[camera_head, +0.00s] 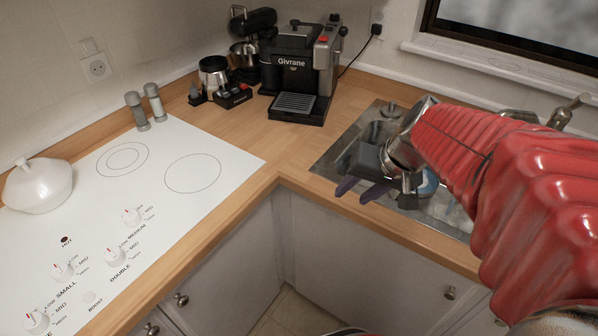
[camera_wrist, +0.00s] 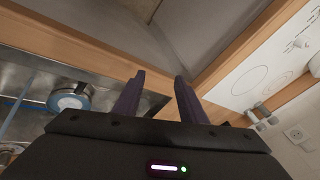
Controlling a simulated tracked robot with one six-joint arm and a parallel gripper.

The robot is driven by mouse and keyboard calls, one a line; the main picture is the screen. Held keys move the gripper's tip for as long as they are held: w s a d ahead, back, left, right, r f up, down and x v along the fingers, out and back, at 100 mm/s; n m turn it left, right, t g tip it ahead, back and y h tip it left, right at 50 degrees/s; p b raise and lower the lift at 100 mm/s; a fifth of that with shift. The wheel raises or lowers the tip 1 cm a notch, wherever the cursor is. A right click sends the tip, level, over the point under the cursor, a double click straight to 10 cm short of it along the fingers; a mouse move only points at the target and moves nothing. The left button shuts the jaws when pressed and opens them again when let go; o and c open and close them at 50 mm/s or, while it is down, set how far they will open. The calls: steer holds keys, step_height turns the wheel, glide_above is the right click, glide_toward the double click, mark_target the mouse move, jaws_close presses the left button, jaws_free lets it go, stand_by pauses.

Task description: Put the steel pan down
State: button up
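My gripper (camera_head: 360,190) is held out over the front edge of the sink at the right of the head view. Its two dark purple fingers also show in the wrist view (camera_wrist: 158,85), apart and with nothing between them. I cannot make out a steel pan for certain in either view. A round blue and white item (camera_wrist: 70,98) sits in the sink in the wrist view. It shows partly behind my gripper in the head view (camera_head: 428,183), and I cannot tell what it is.
The white hob (camera_head: 190,140) is at the left, with a white lidded pot (camera_head: 40,186) at its far left and two grey shakers (camera_head: 146,107) behind. A coffee machine (camera_head: 303,70) stands in the corner. The steel sink (camera_head: 340,155) is at the right. Wooden counter (camera_head: 240,125) lies bare between.

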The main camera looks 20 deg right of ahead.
steer(key=s+a+r+n+h, duration=0.2)
steer(key=s+a+r+n, duration=0.2)
steer(key=s+a, duration=0.4)
steer(key=a+n, duration=0.1)
steer(key=a, duration=0.2)
steer(key=shift+s+r+t, duration=0.15)
steer(key=shift+s+t, duration=0.15)
steer(key=shift+t, duration=0.1)
steer(key=shift+c, duration=0.5)
steer(key=c, duration=0.8)
steer(key=shift+a, duration=0.1)
jaws_close()
